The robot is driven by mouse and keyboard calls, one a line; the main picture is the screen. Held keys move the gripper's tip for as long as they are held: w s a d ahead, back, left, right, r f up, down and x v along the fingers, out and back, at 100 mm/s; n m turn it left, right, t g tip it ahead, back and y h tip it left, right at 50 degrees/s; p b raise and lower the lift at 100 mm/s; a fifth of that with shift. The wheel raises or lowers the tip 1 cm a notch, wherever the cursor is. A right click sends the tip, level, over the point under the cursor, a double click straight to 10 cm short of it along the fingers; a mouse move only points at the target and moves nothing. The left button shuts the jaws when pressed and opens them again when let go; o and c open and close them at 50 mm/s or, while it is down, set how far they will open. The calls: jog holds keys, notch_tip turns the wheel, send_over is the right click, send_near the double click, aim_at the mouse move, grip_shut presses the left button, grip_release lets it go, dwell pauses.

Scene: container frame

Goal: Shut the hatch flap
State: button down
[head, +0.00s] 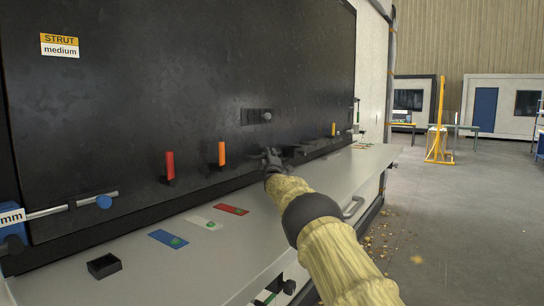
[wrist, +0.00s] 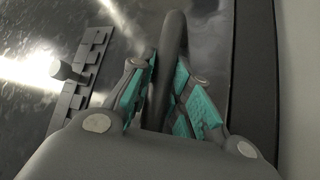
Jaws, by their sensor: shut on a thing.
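The large black panel (head: 120,120) with a "STRUT medium" label (head: 60,45) looks like the hatch flap. It stands close to upright above a light grey shelf; how far it is open is hard to tell. My gripper (head: 272,158) is at the panel's lower part. In the wrist view my gripper (wrist: 162,90) is shut on a dark bar handle (wrist: 174,38), with teal pads on both sides of it. The handle's lower part is hidden by my fingers. A toothed fitting with a knob (head: 257,116) sits above my gripper; it also shows in the wrist view (wrist: 85,70).
Red (head: 170,165) and orange (head: 221,153) tabs stick up along the panel's lower edge. The grey shelf (head: 225,255) carries a small black box (head: 104,266) and blue, white and red plates. A shelf-edge handle (head: 353,208) lies near my arm. Open floor (head: 460,230) is right.

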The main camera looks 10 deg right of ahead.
jog(key=shift+a+r, duration=0.15)
jog(key=c, duration=1.7)
grip_release()
jog(key=shift+a, duration=0.1)
jog(key=o, duration=0.4)
jog(key=shift+w+a, duration=0.2)
jog(key=shift+w+a+f, duration=0.1)
jog(key=shift+a+f, duration=0.05)
jog(key=shift+f, duration=0.1)
jog(key=shift+f, duration=0.1)
jog(key=shift+v, duration=3.75)
